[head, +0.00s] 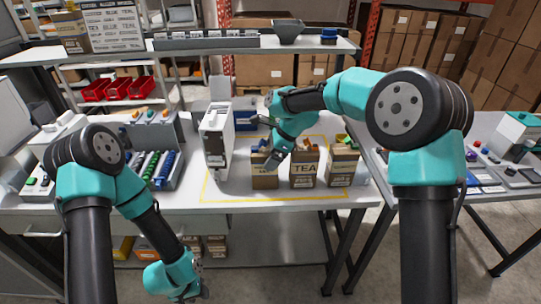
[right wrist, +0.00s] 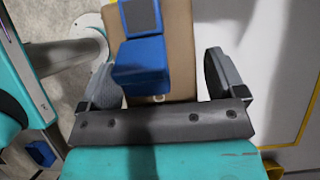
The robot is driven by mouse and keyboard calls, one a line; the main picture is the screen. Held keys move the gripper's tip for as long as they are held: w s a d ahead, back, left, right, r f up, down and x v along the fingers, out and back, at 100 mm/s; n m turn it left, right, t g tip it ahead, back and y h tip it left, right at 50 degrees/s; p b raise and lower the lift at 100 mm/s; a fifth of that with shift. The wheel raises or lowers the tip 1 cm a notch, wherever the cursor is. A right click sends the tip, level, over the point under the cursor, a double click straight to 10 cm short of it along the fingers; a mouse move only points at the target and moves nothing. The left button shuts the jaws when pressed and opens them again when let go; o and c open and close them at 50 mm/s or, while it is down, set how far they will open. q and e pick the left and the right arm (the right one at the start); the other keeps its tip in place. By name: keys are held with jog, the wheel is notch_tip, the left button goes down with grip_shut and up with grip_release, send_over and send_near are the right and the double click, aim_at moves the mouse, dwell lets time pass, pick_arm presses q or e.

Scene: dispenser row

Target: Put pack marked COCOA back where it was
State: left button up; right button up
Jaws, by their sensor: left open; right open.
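Three brown packs stand in a row on the table inside a yellow outline. The left pack (head: 265,181) has a label partly hidden by my right gripper. The middle pack (head: 303,169) reads TEA. The right pack (head: 343,167) has a label too small to read. My right gripper (head: 269,159) is open at the top of the left pack. In the right wrist view, its spread fingers (right wrist: 160,80) lie either side of a brown pack (right wrist: 180,40) with a blue top piece (right wrist: 142,66). Contact cannot be told. My left gripper (head: 200,292) is low, in front of the table, away from the packs.
A white dispenser box (head: 216,140) stands left of the packs. Further left is a rack (head: 160,165) of coloured tubes. A raised shelf (head: 200,56) runs behind, carrying a word board (head: 113,27) and a carton (head: 68,33). A second table (head: 490,160) is at right.

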jog(key=shift+r, duration=0.15)
jog(key=v, duration=1.2)
dwell(1.1)
